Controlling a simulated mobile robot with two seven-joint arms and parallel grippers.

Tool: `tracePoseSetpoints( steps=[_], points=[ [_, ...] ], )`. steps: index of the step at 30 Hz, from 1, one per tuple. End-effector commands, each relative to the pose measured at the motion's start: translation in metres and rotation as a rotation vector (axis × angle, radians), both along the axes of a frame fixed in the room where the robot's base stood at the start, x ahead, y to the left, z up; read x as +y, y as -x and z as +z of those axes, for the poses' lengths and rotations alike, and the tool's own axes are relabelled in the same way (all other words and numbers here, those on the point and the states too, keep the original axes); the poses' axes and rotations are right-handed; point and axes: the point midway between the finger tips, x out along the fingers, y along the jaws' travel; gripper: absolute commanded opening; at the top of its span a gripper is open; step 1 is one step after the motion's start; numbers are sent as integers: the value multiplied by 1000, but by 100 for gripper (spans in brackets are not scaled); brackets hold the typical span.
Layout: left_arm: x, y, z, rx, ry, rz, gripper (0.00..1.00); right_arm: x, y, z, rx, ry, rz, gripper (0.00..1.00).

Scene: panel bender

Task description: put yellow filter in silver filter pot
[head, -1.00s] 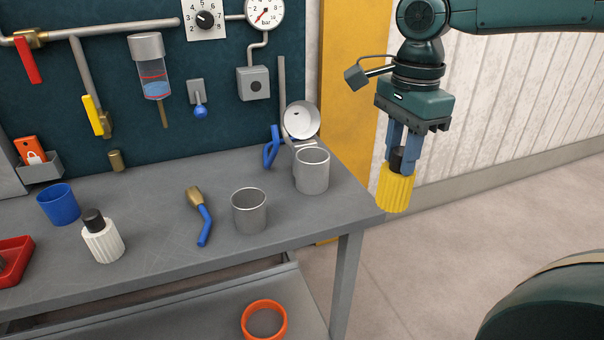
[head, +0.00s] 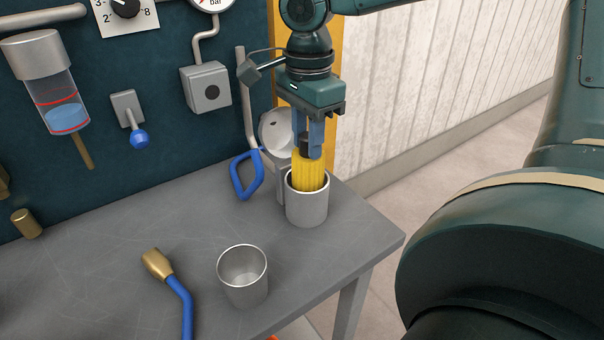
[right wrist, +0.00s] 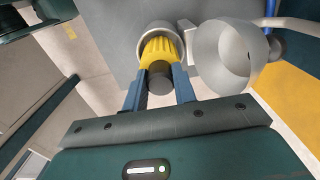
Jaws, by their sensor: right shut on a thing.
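The yellow filter (head: 310,174), a ribbed cylinder with a black top, is upright with its lower part inside the silver filter pot (head: 306,208). Its upper part shows above the rim. My right gripper (head: 309,148) is above the pot, shut on the black top of the filter. In the right wrist view the filter (right wrist: 160,50) sits between the fingers (right wrist: 159,88) and within the pot's rim (right wrist: 150,32). The filter's lower end is hidden by the pot wall, so I cannot tell whether it touches the bottom. My left gripper is not in view.
The pot's round open lid (head: 275,128) and blue handle (head: 246,175) are close behind the gripper. A second grey cup (head: 243,285) and a blue-handled brass tool (head: 172,285) are in front on the grey bench (head: 130,225). A panel with pipes stands behind.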

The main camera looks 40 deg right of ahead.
Motion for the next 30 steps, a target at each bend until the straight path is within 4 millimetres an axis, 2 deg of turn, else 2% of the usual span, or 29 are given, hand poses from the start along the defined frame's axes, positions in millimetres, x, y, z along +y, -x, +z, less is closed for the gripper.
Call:
tracePoseSetpoints(
  steps=[1, 8, 14, 25, 26, 28, 30],
  points=[
    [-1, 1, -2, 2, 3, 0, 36, 0, 0, -10, 2, 0, 1, 0],
    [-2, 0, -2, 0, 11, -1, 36, 0, 0, -28, 1, 1, 0, 0],
    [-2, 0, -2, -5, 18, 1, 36, 0, 0, -55, 1, 1, 0, 0],
    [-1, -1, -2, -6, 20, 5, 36, 0, 0, -60, -2, 0, 0, 0],
    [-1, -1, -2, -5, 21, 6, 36, 0, 0, -60, -2, 0, 0, 29],
    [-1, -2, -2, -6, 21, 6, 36, 0, 0, -59, -2, 0, 0, 35],
    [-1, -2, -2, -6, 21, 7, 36, 0, 0, -59, -2, 0, 0, 36]
  ],
)
